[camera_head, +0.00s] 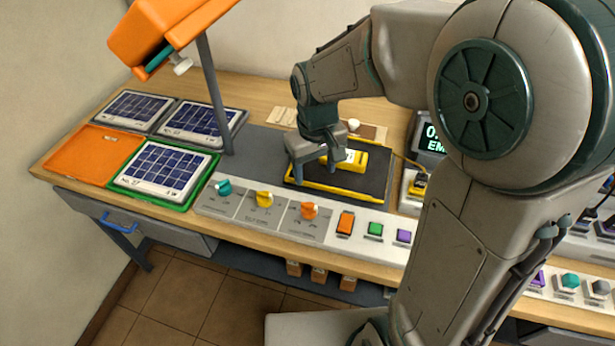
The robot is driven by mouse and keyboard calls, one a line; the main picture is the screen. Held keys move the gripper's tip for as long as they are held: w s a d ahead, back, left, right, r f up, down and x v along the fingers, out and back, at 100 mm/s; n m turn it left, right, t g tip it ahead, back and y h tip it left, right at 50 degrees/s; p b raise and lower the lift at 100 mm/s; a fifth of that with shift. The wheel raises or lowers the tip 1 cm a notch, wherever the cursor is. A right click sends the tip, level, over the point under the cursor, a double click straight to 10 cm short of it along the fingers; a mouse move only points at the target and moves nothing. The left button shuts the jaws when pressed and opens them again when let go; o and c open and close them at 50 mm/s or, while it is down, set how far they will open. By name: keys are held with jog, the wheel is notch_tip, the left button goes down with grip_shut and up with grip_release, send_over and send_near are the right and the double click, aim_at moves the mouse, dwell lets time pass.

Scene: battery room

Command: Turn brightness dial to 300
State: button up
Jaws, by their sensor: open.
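A row of three dials sits on the grey panel (240,210) along the bench's front: a teal dial (224,187), a yellow dial (264,198) and an orange dial (309,210). Their labels and scales are too small to read, so I cannot tell which is the brightness dial or its setting. My gripper (314,172) is open and points down above the black mat (370,184), behind the orange dial and apart from all three dials. A yellow device (350,161) lies on the mat just right of my gripper; part of it is hidden.
An orange lamp head (160,35) on a grey post (214,95) overhangs the left side. Solar panels (166,166) and an orange tray (85,155) lie left. Orange (345,222), green (375,229) and purple (404,235) buttons sit right of the dials. My arm hides much of the right.

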aim_at(309, 205)
jog(key=f, duration=0.4)
jog(key=f+p, duration=0.1)
jog(key=f, duration=0.4)
jog(key=a+f, duration=0.1)
jog(key=f, duration=0.4)
jog(key=shift+w+a+f, duration=0.1)
jog(key=shift+w+f, duration=0.1)
jog(key=shift+w, duration=0.15)
jog(key=c, duration=1)
